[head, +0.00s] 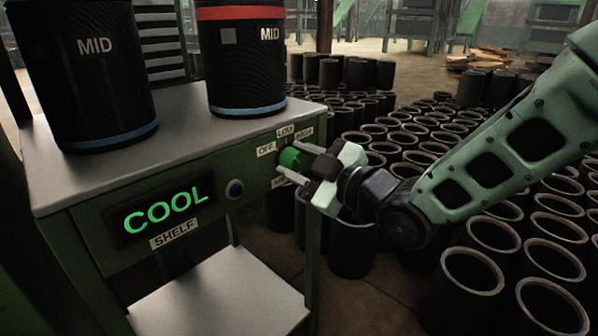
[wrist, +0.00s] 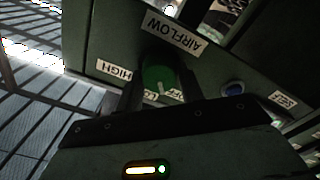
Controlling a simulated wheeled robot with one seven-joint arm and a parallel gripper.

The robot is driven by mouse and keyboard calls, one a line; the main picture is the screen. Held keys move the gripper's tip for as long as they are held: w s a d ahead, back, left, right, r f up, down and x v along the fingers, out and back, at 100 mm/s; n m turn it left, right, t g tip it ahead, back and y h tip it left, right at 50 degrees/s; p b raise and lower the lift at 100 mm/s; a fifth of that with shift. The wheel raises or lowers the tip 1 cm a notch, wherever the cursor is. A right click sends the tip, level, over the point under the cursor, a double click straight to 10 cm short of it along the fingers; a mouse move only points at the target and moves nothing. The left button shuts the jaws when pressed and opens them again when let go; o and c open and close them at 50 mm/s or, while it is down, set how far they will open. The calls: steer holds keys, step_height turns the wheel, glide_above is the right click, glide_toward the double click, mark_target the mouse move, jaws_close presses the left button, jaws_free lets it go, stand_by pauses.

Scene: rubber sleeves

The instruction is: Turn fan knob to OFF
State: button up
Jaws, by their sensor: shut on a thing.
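The green fan knob (head: 291,158) sits on the front panel of the green cabinet, among small white labels. The OFF label (head: 266,148) is at its upper left in the head view, and the LOW label (head: 286,132) is above it. My gripper (head: 300,162) is at the panel, shut on the knob. In the wrist view the knob (wrist: 158,76) lies between my two dark fingers. A pale pointer mark shows on its edge facing the partly hidden LOW and OFF labels; I cannot tell exactly which it meets. An AIRFLOW label (wrist: 172,34) is beside it.
A blue button (head: 234,189) and a lit COOL display (head: 166,207) are left of the knob. Two black sleeves marked MID stand on the cabinet top (head: 180,150). Many black sleeves crowd the floor at right, beneath my arm. A lower shelf (head: 222,290) is bare.

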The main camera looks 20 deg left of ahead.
steer(key=shift+f+n+b, duration=0.1)
steer(key=shift+n+b, duration=0.3)
steer(key=shift+n, duration=0.1)
steer(key=o, duration=1)
steer(key=shift+d, duration=0.15)
steer(key=p+v, duration=0.3)
steer(key=v, duration=1.4)
steer(key=shift+s+d, duration=0.1)
